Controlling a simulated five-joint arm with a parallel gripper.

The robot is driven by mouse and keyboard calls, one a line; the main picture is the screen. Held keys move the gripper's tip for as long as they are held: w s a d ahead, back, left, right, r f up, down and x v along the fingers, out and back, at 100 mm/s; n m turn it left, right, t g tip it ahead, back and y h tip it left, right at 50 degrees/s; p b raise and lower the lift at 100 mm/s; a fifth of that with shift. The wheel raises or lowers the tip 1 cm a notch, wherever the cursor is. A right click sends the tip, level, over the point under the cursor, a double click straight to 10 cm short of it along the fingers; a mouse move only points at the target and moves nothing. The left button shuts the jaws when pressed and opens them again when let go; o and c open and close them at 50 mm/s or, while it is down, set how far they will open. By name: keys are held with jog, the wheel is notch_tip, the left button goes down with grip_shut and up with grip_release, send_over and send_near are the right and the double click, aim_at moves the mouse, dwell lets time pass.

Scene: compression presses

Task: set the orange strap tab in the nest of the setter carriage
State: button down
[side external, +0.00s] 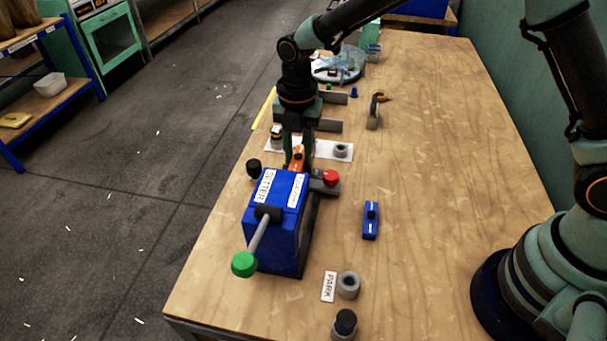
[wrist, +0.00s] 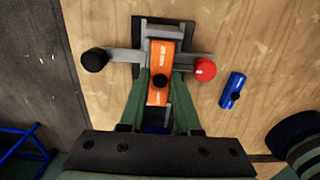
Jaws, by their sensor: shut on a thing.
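My gripper (side external: 298,150) points down just behind the blue setter (side external: 277,222) and is shut on the orange strap tab (side external: 298,158). In the wrist view the fingers (wrist: 160,82) flank the orange strap tab (wrist: 161,58) near its black knob (wrist: 160,81). The tab lies lengthwise over the grey setter carriage (wrist: 124,56), between a black knob (wrist: 94,60) and a red knob (wrist: 205,70). The tab covers much of the nest. I cannot tell whether it is seated or held just above. The setter's body hides the tab's lower part in the side view.
A blue strap tab (side external: 371,220) lies on the bench right of the setter. The green-ended lever (side external: 245,264) sticks out in front. A grey ring (side external: 348,285) stands by the PARK label (side external: 328,287). A white strip (side external: 325,150) with a grey ring lies behind.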

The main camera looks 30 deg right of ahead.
jog(key=shift+f, duration=0.1)
jog(key=c, duration=0.5)
grip_release()
jog(key=shift+c, duration=0.2)
jog(key=s+d+r+m+t, duration=0.1)
jog(key=d+r+m, duration=0.15)
jog(key=r, duration=0.55)
jog(key=s+d+r+m, duration=0.1)
jog(key=d+r+m, duration=0.15)
jog(key=r, duration=0.55)
jog(key=s+d+m+t, duration=0.2)
jog(key=s+d+m, duration=0.4)
jog(key=m, duration=0.5)
jog(key=s+d+r+m+t, duration=0.1)
jog(key=s+d+m+t, duration=0.1)
jog(key=s+d+m, duration=0.4)
jog(key=s+m, duration=0.1)
jog(key=m, duration=0.4)
jog(key=shift+s+r+t, duration=0.15)
jog(key=shift+r+t, duration=0.1)
jog(key=shift+t, duration=0.05)
